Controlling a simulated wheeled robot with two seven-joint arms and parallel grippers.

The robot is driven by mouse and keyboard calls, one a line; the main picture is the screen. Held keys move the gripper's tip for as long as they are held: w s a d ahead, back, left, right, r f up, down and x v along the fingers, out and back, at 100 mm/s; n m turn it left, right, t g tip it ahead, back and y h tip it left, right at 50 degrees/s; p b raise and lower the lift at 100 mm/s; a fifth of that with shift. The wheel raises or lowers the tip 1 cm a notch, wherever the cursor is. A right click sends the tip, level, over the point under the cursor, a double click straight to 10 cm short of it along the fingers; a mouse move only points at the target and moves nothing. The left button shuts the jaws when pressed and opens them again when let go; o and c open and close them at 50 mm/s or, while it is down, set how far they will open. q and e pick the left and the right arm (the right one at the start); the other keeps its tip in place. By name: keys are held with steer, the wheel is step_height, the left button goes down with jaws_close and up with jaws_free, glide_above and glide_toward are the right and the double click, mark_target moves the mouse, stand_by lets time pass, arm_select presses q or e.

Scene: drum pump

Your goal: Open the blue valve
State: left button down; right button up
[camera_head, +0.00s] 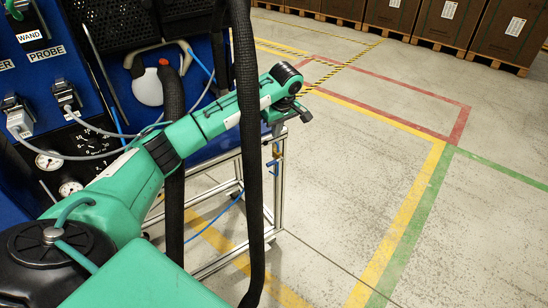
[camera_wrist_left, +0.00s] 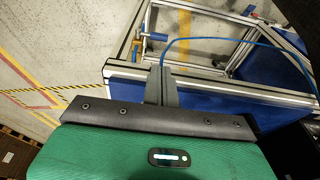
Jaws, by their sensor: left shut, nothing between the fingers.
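The blue valve shows in the wrist view as a small blue handle (camera_wrist_left: 156,37) beside a brass-coloured body, near the corner of a metal frame. My right gripper is not in view.
The valve is by an aluminium frame (camera_head: 280,190) with a blue hose (camera_wrist_left: 215,40) nearby. Thick black hoses (camera_head: 247,130) hang in front of a blue panel (camera_head: 60,55) with gauges and cables. The marked floor (camera_head: 480,220) at right is clear; brown boxes (camera_head: 450,25) stand behind.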

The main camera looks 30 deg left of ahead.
mark_target(271, 163)
arm_select(q)
steer(key=shift+f, duration=0.1)
steer(key=f, duration=0.4)
steer(key=a+f, duration=0.1)
steer(key=f, duration=0.3)
steer(key=w+a+f, duration=0.1)
steer(key=f, duration=0.3)
steer(key=shift+a+f, duration=0.1)
steer(key=shift+f, duration=0.1)
steer(key=shift+a+f, duration=0.1)
steer(key=shift+f, duration=0.5)
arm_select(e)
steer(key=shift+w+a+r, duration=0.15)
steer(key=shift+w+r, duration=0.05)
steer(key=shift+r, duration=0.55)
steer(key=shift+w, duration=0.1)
